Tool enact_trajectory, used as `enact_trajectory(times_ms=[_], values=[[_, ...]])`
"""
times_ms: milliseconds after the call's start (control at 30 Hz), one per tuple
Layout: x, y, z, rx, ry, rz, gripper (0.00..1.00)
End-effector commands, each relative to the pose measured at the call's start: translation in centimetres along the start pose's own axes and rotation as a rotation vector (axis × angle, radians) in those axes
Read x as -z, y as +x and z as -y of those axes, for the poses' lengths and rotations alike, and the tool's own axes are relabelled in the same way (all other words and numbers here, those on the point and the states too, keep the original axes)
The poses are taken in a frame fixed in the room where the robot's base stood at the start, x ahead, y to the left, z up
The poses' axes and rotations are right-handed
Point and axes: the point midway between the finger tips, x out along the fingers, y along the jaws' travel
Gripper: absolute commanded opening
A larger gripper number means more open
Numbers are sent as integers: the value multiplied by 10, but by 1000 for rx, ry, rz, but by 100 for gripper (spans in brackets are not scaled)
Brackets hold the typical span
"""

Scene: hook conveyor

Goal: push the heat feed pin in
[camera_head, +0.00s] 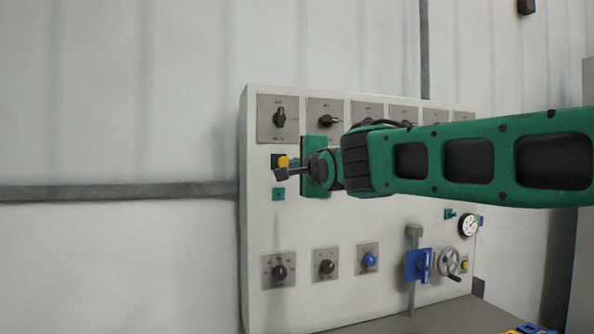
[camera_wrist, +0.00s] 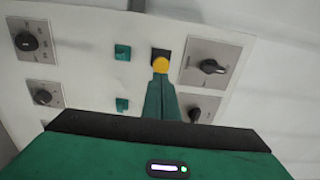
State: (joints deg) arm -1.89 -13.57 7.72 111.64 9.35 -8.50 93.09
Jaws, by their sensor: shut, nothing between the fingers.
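A yellow round pin head (camera_head: 283,161) sits on a dark square plate at the left side of the white panel. It also shows in the wrist view (camera_wrist: 160,64), straight ahead of the fingertips. My gripper (camera_head: 279,174) is shut and empty, with its tips at or just in front of the yellow head. Whether the tips touch it cannot be told. In the wrist view the closed green fingers (camera_wrist: 161,82) end right at the lower edge of the yellow head. No label names this pin legibly.
Rotary knobs (camera_head: 279,118) line the panel's top row, and more (camera_head: 280,272) sit below. A small teal square (camera_head: 279,194) lies under the pin. A blue valve handle (camera_head: 420,265), a handwheel (camera_head: 449,262) and a gauge (camera_head: 468,225) are at lower right. Left of the panel is clear.

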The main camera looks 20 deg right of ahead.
Motion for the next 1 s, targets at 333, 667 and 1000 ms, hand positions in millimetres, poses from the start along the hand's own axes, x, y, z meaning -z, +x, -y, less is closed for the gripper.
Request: enact_trajectory(times_ms=[333, 667, 1000], values=[[0, 52, 0, 0, 1, 0, 0], [1, 65, 0, 0, 0, -1, 0], [6, 67, 0, 0, 1, -7, 0]])
